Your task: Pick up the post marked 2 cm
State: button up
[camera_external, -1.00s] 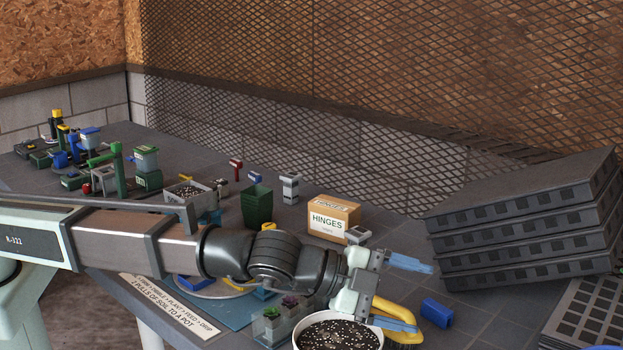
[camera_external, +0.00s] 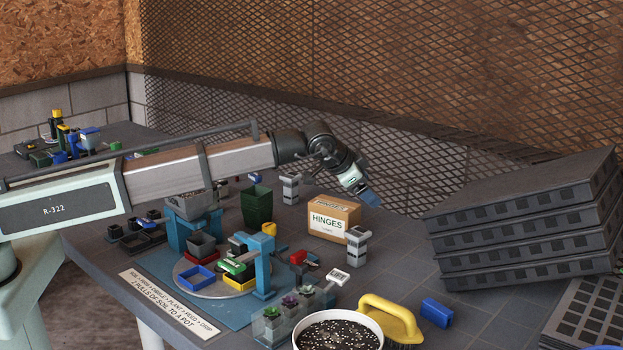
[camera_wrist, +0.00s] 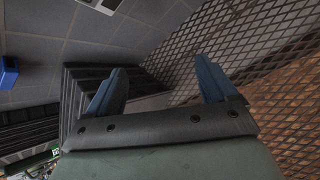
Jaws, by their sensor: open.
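No 2 cm mark is readable, so I cannot tell which post carries it. A short grey post with a pale top (camera_external: 357,246) stands upright on the table, right of the hinges box. A similar grey post (camera_external: 290,188) stands behind the box, to its left. My gripper (camera_external: 370,197) is raised above and behind the hinges box, clear of both posts. In the wrist view its two blue fingers (camera_wrist: 160,70) are spread with nothing between them, facing the stacked trays and mesh.
The hinges box (camera_external: 333,219) stands mid-table. Dark stacked trays (camera_external: 530,225) and mesh fencing bound the right and back. A turntable (camera_external: 190,285) with coloured trays, a bowl of soil (camera_external: 338,334), a yellow-handled brush (camera_external: 390,318) and a blue block (camera_external: 437,312) occupy the front.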

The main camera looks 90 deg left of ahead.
aim_at(289, 175)
jog(key=s+a+n+g, duration=0.1)
jog(key=s+a, duration=0.2)
jog(key=a, duration=0.3)
jog(key=s+a+n+g, duration=0.1)
jog(key=s+a+n, duration=0.1)
jog(key=a, duration=0.5)
jog(key=s+a+f+n+g, duration=0.1)
jog(key=s+a, duration=0.2)
jog(key=a, duration=0.4)
jog(key=shift+s+n, duration=0.4)
jog(key=s+a+n+g+h, duration=0.2)
jog(key=s+a+n, duration=0.2)
jog(key=s+a, duration=0.85)
jog(key=x, duration=0.3)
jog(key=w+x, duration=0.1)
jog(key=x, duration=0.2)
jog(key=a+x, duration=0.1)
jog(key=x, duration=0.2)
jog(key=shift+w+r, duration=0.15)
jog(key=shift+w, duration=0.3)
jog(key=shift+s+a+x, duration=0.1)
jog(key=shift+x, duration=1.3)
jog(key=shift+s+a+x, duration=0.1)
jog(key=shift+a+x, duration=0.05)
jog(key=shift+x, duration=1.25)
jog(key=c, duration=1.1)
